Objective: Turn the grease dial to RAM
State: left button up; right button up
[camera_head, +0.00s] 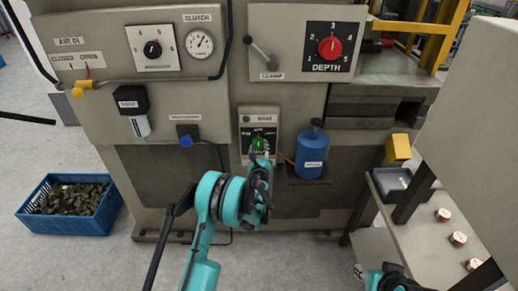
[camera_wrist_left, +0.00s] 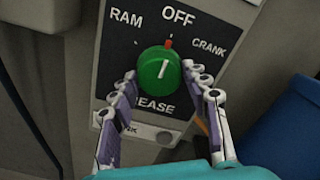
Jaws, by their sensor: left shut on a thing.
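The grease dial (camera_head: 259,144) is a green round knob on a black plate low in the middle of the machine front. In the left wrist view the dial (camera_wrist_left: 160,70) has a white pointer line, directed up toward the red mark below OFF. RAM is printed to the upper left and CRANK to the upper right. My left gripper (camera_wrist_left: 159,74) is shut on the dial, one finger on its left side and one on its right. In the head view my left gripper (camera_head: 260,160) partly covers the dial. My right gripper (camera_head: 392,280) shows only partly at the bottom edge; its fingers are unclear.
A blue bottle (camera_head: 312,152) stands on a small shelf just right of the dial. The red depth dial (camera_head: 330,47) and clamp lever are above. A blue crate (camera_head: 70,227) lies on the floor at left. A side table (camera_head: 415,235) with copper coils is at right.

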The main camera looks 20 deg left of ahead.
pick_arm(q)
jog(key=n, duration=0.5)
jog(key=shift+n, duration=0.4)
jog(key=n, duration=0.5)
jog(key=shift+r+n, duration=0.1)
jog(key=shift+n, duration=0.3)
jog(key=o, duration=1.2)
jog(key=shift+c, duration=0.2)
jog(key=v, duration=1.2)
